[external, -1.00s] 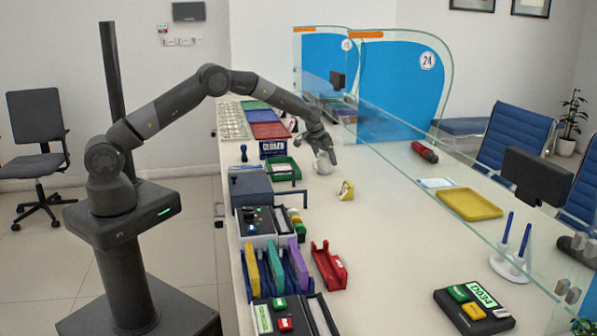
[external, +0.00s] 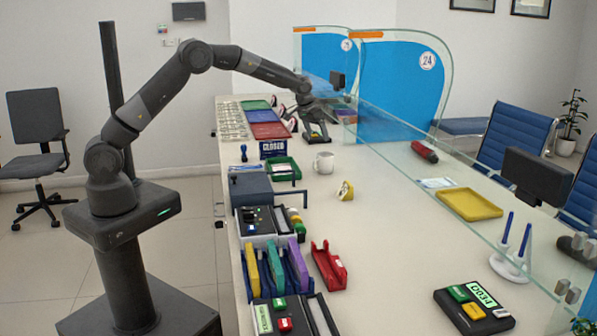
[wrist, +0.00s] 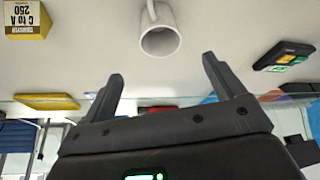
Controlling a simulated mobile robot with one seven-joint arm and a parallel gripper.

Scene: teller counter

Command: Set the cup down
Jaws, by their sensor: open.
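The white cup (external: 323,163) stands upright on the counter (external: 375,240), apart from everything near it. My gripper (external: 317,139) is open and empty, beyond the cup and a little above the counter in the external view. In the wrist view the cup (wrist: 160,30) shows at the top middle, ahead of the two spread fingers (wrist: 161,85). Its mouth and handle are visible there, and nothing touches it.
A small yellow block (external: 346,190) sits just in front of the cup, and a green tray (external: 281,168) lies to its left. A glass screen (external: 400,155) runs along the right. The counter's middle is clear.

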